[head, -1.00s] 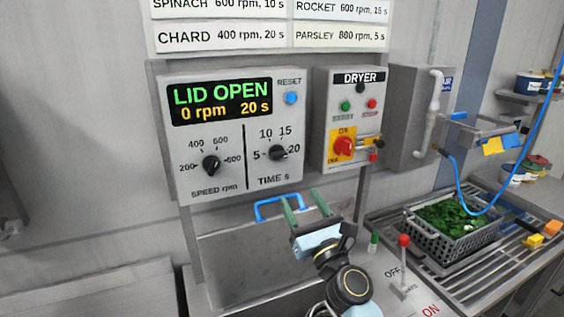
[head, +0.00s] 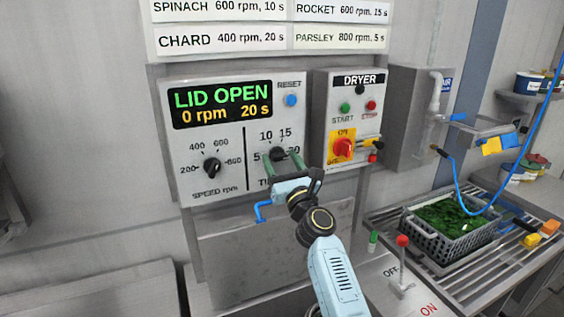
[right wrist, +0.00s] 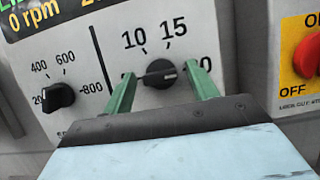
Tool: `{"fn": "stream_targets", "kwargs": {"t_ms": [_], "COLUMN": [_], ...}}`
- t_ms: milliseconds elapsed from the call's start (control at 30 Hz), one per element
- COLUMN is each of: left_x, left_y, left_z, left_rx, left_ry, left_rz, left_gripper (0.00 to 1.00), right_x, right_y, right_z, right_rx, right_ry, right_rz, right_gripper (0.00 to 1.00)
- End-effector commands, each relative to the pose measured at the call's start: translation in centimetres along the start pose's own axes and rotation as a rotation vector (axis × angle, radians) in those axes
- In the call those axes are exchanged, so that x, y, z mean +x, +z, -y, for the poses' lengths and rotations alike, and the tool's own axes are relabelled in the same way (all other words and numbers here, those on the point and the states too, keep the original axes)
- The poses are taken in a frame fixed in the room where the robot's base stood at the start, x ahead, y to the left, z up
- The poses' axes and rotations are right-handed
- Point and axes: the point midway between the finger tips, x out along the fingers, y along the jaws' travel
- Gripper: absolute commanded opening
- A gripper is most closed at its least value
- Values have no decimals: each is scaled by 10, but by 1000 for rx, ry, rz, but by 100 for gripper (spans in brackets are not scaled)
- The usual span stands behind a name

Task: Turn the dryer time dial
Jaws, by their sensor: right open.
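The black time dial (head: 278,154) is on the right half of the grey control panel, under the marks 10 and 15. It shows more fully in the right wrist view (right wrist: 159,74). My right gripper (head: 282,160) is open in front of it, with its green fingers on either side of the dial. In the right wrist view the gripper (right wrist: 158,85) has one finger left and one right of the dial; I cannot tell whether they touch it. The display (head: 221,104) reads LID OPEN, 0 rpm, 20 s. My left gripper is not in view.
The black speed dial (head: 212,167) is left of the time dial. A dryer box with a red switch (head: 343,148) is close on the right. A blue handle (head: 264,211) is below the panel. A crate of greens (head: 486,237) stands on the right rack.

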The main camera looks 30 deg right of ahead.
Motion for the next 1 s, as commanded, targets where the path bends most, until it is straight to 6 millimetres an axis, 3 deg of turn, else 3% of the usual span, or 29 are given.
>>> {"fn": "stream_targets", "kwargs": {"t_ms": [233,600,1000], "left_x": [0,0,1], "left_y": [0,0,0], "left_z": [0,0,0], "left_rx": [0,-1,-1], "left_ry": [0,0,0], "left_rz": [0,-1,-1], "left_gripper": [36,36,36], "right_x": [1,0,0], "right_y": [0,0,0], "right_z": [0,0,1], "right_rx": [-1,-1,-87], "right_ry": [0,0,35], "right_rz": [0,0,0], "right_gripper": [58,14,14]}}
